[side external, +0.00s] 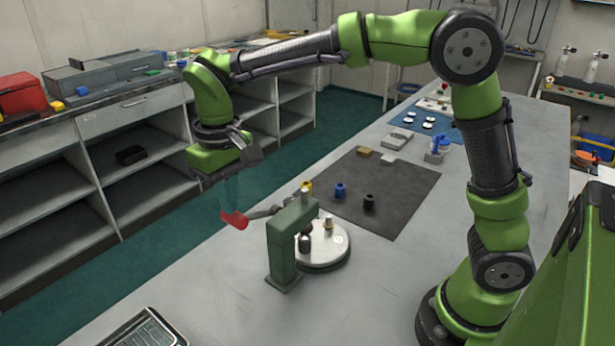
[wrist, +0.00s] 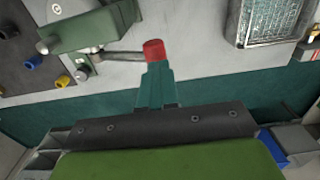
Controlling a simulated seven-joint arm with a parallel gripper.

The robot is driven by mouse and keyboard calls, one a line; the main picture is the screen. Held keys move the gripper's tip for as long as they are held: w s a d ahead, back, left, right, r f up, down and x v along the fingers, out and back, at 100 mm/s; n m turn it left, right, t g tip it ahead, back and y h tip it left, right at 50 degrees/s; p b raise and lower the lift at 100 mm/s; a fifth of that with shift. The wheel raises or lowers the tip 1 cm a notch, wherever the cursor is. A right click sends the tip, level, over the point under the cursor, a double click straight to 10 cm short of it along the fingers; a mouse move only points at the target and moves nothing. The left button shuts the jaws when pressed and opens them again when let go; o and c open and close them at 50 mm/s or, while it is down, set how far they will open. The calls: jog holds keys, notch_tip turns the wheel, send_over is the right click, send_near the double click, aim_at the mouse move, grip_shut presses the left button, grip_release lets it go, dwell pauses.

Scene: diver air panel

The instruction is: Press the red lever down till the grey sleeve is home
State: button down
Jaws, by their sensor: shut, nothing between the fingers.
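The red lever (side external: 235,220) is a red grip on a grey rod, sticking out left from a green press (side external: 282,245). It slopes slightly down toward its red end. In the wrist view the red grip (wrist: 154,50) lies right at my fingertips. My gripper (side external: 232,209) has teal fingers, shut and empty, pointing down just above the red grip; I cannot tell if they touch it. A dark grey cylinder (side external: 304,243) shows under the press head, and a small metal fitting (side external: 328,223) stands on the round plate. I cannot tell which is the grey sleeve or how it is seated.
The round pale plate (side external: 322,257) sits at the press base. A dark mat (side external: 395,205) behind it holds a blue part (side external: 340,190), a black part (side external: 369,202) and small blocks. A wire-mesh tray (side external: 146,330) stands near the front edge. The lever end overhangs the table edge.

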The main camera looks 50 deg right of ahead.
jog(key=shift+r, duration=1.85)
jog(key=shift+w, duration=0.1)
jog(key=shift+w+f, duration=0.1)
jog(key=shift+f, duration=0.3)
jog(key=s+d+m+t+y, duration=0.2)
jog(key=s+d+m+t, duration=0.2)
jog(key=s+d, duration=0.9)
jog(key=shift+s+r+t, duration=0.15)
jog(key=shift+s+t, duration=1.45)
jog(key=shift+s, duration=0.15)
